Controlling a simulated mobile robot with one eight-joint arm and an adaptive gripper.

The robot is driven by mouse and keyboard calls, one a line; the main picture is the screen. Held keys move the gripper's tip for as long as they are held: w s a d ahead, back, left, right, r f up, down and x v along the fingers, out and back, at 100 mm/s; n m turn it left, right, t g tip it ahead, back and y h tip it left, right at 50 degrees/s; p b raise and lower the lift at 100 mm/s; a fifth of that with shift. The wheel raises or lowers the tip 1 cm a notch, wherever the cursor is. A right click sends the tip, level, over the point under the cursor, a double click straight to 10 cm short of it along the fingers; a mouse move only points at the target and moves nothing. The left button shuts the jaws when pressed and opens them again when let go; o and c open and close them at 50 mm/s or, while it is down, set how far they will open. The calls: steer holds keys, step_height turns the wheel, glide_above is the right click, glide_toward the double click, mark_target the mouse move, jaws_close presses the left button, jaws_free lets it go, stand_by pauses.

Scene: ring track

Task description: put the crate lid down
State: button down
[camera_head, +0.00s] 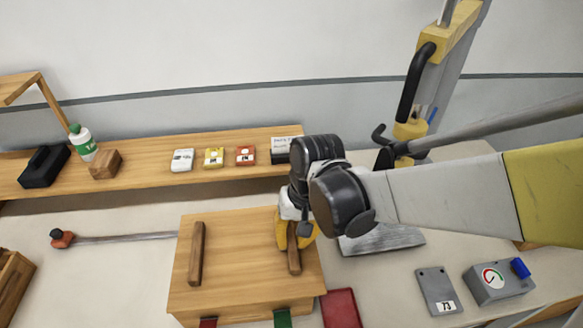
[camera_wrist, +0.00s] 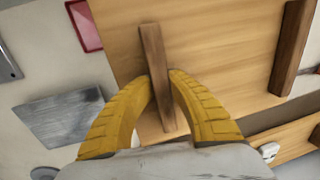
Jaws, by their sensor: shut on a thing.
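The crate lid (camera_head: 243,260) is a light wooden panel with two dark wooden bars across it, in the lower middle of the head view. It also fills much of the wrist view (camera_wrist: 220,60). My gripper (camera_head: 296,235), with yellow fingers, is shut on the lid's right-hand bar (camera_head: 294,260). In the wrist view the fingers (camera_wrist: 162,77) close on both sides of that bar. The other bar (camera_head: 196,254) is free. A wooden front face shows below the lid's near edge; I cannot tell whether the lid rests on a crate or is held above it.
Red and green pieces (camera_head: 283,319) show at the lid's near edge. A red tray (camera_head: 341,309) and a grey plate (camera_head: 383,240) lie to the right. A gauge box (camera_head: 498,283) stands farther right. A shelf (camera_head: 140,176) with a bottle (camera_head: 83,143) and small boxes runs behind.

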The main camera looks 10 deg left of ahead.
steer(key=shift+w+a+f+b, duration=0.3)
steer(key=shift+w+a+f, duration=0.7)
steer(key=shift+a, duration=0.2)
steer(key=shift+w+f+b, duration=0.1)
steer(key=shift+f+b, duration=0.65)
steer(key=shift+f, duration=1.2)
steer(key=shift+f, duration=0.25)
steer(key=c, duration=1.4)
jaws_free()
steer(key=shift+o, duration=0.2)
steer(key=shift+r, duration=0.1)
